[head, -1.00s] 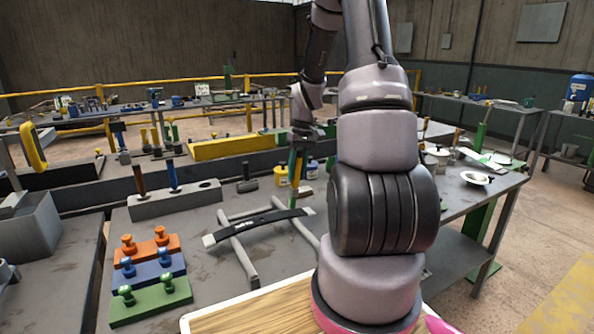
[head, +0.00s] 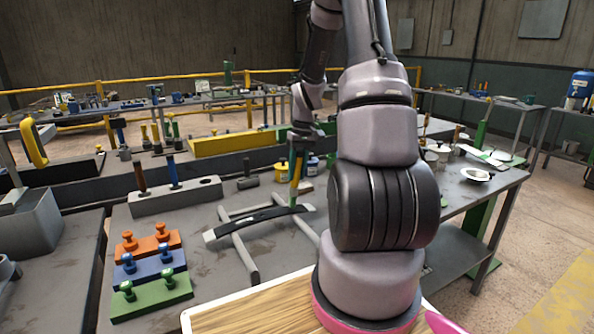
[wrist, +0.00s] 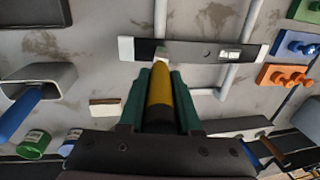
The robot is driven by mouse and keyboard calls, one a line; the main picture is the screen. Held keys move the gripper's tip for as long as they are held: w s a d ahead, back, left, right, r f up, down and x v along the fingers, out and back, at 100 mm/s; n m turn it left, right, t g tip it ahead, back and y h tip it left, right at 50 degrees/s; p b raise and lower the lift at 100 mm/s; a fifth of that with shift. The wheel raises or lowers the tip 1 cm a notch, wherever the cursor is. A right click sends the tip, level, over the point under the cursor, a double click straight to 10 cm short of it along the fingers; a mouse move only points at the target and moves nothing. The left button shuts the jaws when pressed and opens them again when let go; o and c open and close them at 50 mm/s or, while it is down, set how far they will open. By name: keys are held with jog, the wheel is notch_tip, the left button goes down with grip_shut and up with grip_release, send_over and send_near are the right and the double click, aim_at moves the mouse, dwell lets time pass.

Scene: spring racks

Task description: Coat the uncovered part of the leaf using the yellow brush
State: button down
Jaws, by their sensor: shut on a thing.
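The leaf (head: 262,220) is a long, dark, slightly bowed strip with pale grey ends, lying across a grey bar stand (head: 245,258). In the wrist view the leaf (wrist: 200,53) crosses the top of the picture, with bare pale patches at its left and right ends. My gripper (head: 298,165), with green fingers (wrist: 160,98), is shut on the yellow brush (wrist: 159,88). I cannot tell whether the tip touches.
A grey block (head: 176,197) with upright handles stands behind the leaf on the left. Orange (head: 146,245), blue (head: 150,268) and green (head: 151,296) knobbed blocks sit at the front left. Pots (head: 281,168) and a hammer (head: 247,180) stand behind.

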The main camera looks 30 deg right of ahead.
jog(key=shift+a+f, duration=0.1)
jog(key=shift+f, duration=0.25)
jog(key=shift+f, duration=0.1)
jog(key=shift+d+f, duration=0.1)
jog(key=shift+d, duration=1.15)
dwell(1.1)
